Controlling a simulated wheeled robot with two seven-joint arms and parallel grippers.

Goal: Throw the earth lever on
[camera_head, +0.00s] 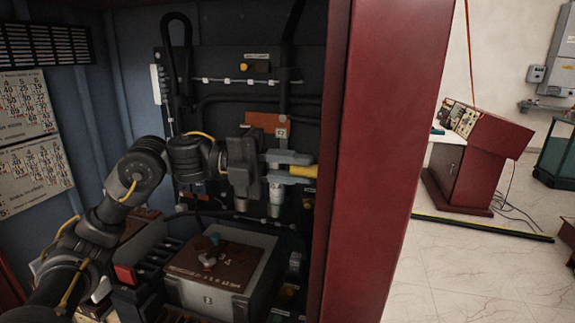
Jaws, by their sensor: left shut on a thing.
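My left arm reaches in from the left, inside a cabinet. My left gripper (289,165) points right, with its fingers near the red cabinet post. It is shut on a yellow handle (303,171), which sticks out to the right between the fingertips. The handle looks like the earth lever, but its base and pivot are hidden behind the gripper and the post. My right gripper is not in view.
The red post (383,160) stands close to the right of the gripper. A grey box with a brown top (222,271) sits below the arm. Black cables and a panel (245,90) lie behind. A red console (478,150) stands far right on open floor.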

